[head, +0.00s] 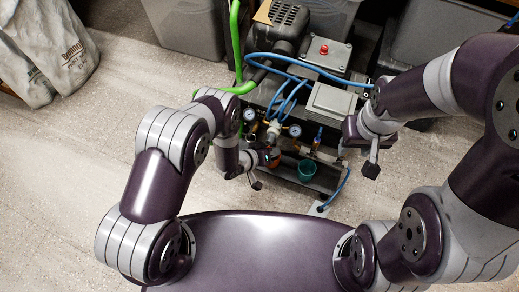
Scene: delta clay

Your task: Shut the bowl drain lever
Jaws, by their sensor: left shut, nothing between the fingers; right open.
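A compressed-air unit stands ahead of me, with round gauges (250,114) and brass fittings at its front. A small amber bowl (273,157) hangs below the gauges. I cannot make out the drain lever; it is too small or hidden by my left wrist. My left gripper (257,185) is shut and empty, pointing down just left of and in front of the bowl. Whether it touches anything is unclear. My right gripper (371,171) is open and empty, pointing down to the right of the unit's front, apart from the bowl.
Blue hoses (288,93) loop above the gauges, and a green hose (236,45) runs up the left. A grey box (330,101) sits on top. Open floor (70,160) lies to the left.

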